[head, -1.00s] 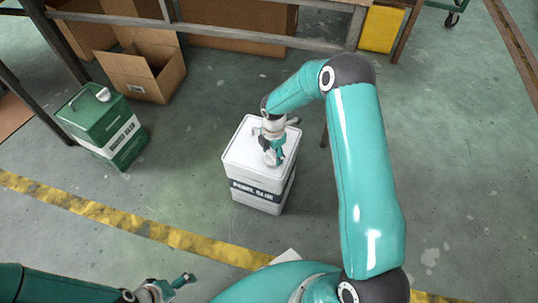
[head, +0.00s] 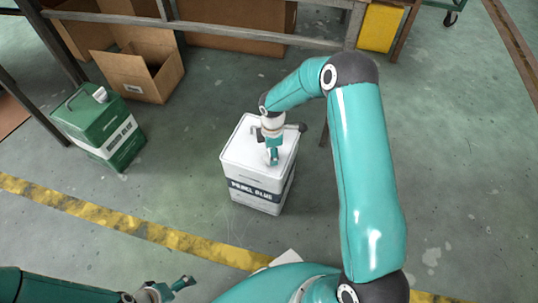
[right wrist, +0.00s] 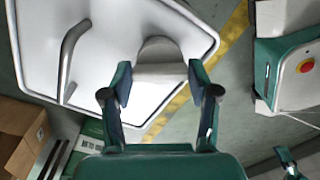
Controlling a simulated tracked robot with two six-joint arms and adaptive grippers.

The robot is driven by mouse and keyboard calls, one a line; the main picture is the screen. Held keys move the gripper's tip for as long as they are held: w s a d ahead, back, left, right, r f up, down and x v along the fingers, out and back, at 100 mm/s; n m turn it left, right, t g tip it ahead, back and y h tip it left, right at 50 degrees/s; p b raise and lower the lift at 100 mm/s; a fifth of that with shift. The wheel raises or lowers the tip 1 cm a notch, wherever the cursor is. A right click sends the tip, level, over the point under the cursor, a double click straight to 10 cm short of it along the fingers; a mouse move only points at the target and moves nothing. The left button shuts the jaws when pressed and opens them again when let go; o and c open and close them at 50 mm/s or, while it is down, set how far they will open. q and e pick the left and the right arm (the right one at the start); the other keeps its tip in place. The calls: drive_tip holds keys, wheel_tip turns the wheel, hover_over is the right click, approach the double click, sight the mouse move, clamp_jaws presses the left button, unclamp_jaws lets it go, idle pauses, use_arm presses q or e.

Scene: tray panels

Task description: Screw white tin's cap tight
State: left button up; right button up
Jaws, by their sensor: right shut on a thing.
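The white tin (head: 240,160) stands upright on the floor in the middle of the head view, with a dark "PANEL GLUE" label band on its side. Its white top (right wrist: 110,30) with a metal handle (right wrist: 68,60) shows in the right wrist view. My right gripper (head: 273,160) points down at the tin's top. In the right wrist view its fingers are on both sides of the pale cap (right wrist: 160,58), shut on it. How the cap meets the tin is hidden. My left gripper (head: 180,284) hangs low at the left, away from the tin; its opening is unclear.
A green tin (head: 100,130) with a white cap stands to the left. Open cardboard boxes (head: 140,75) lie behind it by a metal bench frame (head: 260,40). A yellow floor line (head: 120,220) crosses in front. Floor around the white tin is clear.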

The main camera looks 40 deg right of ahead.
drive_tip(key=m+b, duration=0.2)
drive_tip(key=m, duration=0.4)
drive_tip(key=m+b, duration=0.2)
drive_tip(key=m, duration=0.4)
drive_tip(key=shift+m+b, duration=0.4)
drive_tip(key=m+b, duration=0.2)
drive_tip(key=m, duration=0.4)
drive_tip(key=m+b, duration=0.2)
drive_tip(key=m, duration=0.3)
drive_tip(key=shift+a, duration=0.1)
drive_tip(key=shift+r+m, duration=0.1)
drive_tip(key=shift+m, duration=0.3)
drive_tip(key=o, duration=1.2)
drive_tip(key=shift+c, duration=0.2)
